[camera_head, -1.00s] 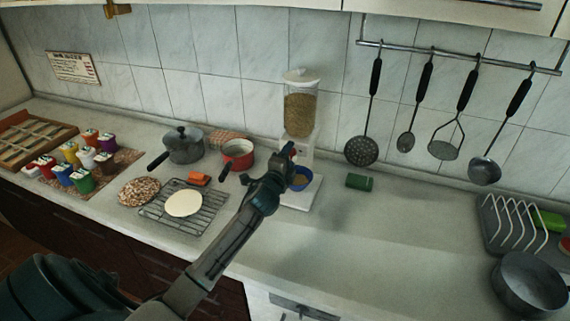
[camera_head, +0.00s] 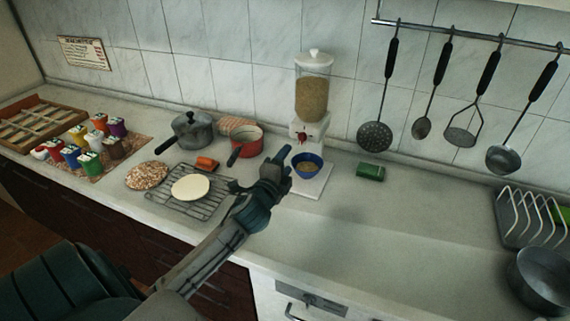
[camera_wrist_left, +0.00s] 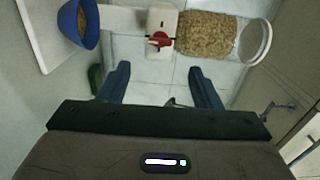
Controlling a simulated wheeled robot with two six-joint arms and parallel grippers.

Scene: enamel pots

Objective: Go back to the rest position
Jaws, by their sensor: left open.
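My left gripper (camera_head: 280,162) is above the counter, in front and a little left of the blue bowl in the head view. In the left wrist view its two fingers (camera_wrist_left: 160,84) are spread apart with nothing between them. The blue bowl (camera_head: 307,164) holds some grain and stands on the white base of the grain dispenser (camera_head: 313,95). The bowl also shows in the left wrist view (camera_wrist_left: 78,24), at the upper left, apart from the fingers. My right gripper is in neither view.
A wire rack (camera_head: 211,207) with a pale round disc (camera_head: 190,188) lies left of my arm. A red pan (camera_head: 247,143) and a grey pot (camera_head: 193,132) stand behind it. A green block (camera_head: 370,172) lies right of the dispenser. Utensils hang on the wall. The counter's right middle is clear.

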